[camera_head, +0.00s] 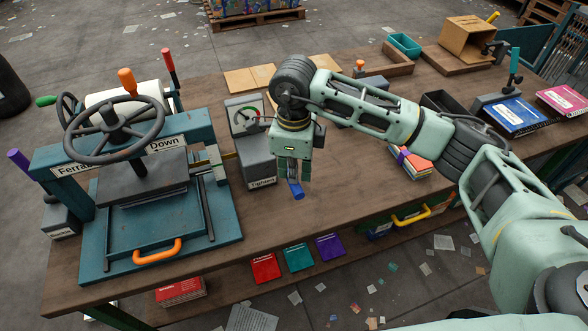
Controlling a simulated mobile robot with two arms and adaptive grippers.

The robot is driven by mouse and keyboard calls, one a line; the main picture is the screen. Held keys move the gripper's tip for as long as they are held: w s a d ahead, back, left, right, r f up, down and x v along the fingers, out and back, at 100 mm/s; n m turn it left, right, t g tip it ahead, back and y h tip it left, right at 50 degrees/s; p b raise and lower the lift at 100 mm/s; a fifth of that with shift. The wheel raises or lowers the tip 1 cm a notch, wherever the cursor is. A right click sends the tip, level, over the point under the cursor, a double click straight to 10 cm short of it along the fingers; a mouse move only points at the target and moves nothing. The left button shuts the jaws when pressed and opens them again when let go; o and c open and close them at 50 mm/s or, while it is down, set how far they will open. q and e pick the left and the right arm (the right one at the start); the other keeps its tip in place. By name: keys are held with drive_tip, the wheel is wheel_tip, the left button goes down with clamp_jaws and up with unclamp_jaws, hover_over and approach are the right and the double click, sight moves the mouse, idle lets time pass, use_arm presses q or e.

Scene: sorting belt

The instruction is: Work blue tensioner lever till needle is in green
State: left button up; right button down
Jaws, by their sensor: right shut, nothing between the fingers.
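The blue tensioner lever (297,191) shows as a short blue handle just below the fingertips of my right gripper (292,176). The gripper points down and is shut with nothing held between its fingers. It overlaps the lever in the picture; I cannot tell if they touch. The grey tensioner box (258,172), labelled "Tighten", stands left of the gripper. The dial gauge (243,114) is behind the box, with a small green part on its face. The needle is too small to read clearly. My left gripper is not in view.
A teal press (150,235) with a dark handwheel (116,130) stands at the left.

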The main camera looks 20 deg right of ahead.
sight(294, 185)
drive_tip(key=shift+f+b, duration=1.85)
drive_tip(key=shift+f, duration=0.35)
drive_tip(key=shift+r, duration=0.15)
wheel_tip(294, 185, up, 3)
drive_tip(key=shift+w+r+p, duration=0.1)
drive_tip(key=shift+r+p, duration=0.05)
drive_tip(key=shift+p, duration=0.95)
wheel_tip(294, 185, up, 11)
drive_tip(key=p, duration=0.5)
